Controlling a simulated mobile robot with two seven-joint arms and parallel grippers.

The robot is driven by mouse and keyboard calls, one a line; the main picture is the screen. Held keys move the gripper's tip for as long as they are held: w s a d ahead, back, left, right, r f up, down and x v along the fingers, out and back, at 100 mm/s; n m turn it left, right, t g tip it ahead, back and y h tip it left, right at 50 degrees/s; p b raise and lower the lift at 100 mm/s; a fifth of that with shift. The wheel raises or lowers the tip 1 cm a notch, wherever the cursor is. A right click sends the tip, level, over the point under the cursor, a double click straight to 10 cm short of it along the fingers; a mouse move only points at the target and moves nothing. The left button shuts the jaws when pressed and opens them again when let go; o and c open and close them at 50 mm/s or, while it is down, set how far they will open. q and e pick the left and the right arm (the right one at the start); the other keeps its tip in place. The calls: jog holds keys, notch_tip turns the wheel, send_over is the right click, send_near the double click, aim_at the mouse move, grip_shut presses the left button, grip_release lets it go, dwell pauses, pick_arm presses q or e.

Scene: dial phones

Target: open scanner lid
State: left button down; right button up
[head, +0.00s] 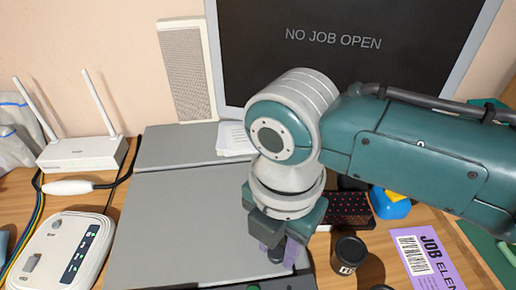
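The scanner is a flat grey box whose lid (190,222) lies flat and looks shut. Its dark front strip (290,284) shows at the bottom of the view. My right gripper (277,248) points down over the right edge of the lid, close to the front right corner. Its fingertips are partly hidden, and I cannot tell whether they touch the lid or how far apart they are. A purple item (293,254) shows just behind and beside the fingers. My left gripper is not in view.
A monitor (345,50) reading "NO JOB OPEN" stands behind the scanner. A white router (84,153) and a white device (62,255) are on the left. A black cup (348,256), a blue-yellow item (390,205) and a purple job sheet (428,262) are on the right.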

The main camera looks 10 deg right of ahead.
grip_shut()
dwell(1.0)
